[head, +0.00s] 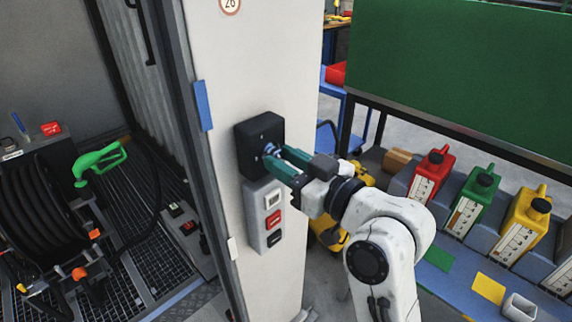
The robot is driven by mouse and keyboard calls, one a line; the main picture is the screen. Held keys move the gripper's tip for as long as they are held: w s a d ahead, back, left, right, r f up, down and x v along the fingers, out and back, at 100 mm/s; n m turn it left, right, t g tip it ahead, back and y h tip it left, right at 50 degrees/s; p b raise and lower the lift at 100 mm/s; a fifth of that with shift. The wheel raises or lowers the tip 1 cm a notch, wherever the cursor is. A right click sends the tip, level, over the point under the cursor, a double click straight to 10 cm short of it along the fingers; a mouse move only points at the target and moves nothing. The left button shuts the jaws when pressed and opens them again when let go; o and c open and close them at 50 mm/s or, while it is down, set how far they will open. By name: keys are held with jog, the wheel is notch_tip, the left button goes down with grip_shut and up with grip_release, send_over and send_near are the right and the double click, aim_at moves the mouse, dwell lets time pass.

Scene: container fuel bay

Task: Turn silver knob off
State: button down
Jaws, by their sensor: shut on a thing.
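The silver knob (269,149) is on a black square box (246,133) fixed to a pale upright panel (262,60). Only a small part of the knob shows; my fingers hide the rest. My gripper (277,158) has teal fingers that reach the box face from the right and are shut on the knob. The knob's turned position cannot be made out.
Below the box is a grey switch plate (267,215) with white, red and black switches. On the left are a hose reel (38,205) and a green fuel nozzle (100,160). Red, green and yellow canisters (525,225) stand on the right.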

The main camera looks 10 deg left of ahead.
jog(key=shift+n+b, duration=5.6)
jog(key=shift+b, duration=0.9)
jog(key=c, duration=0.8)
grip_release()
jog(key=shift+d, duration=0.1)
jog(key=v, duration=1)
jog(key=shift+s+d+b, duration=0.25)
jog(key=shift+b, duration=0.1)
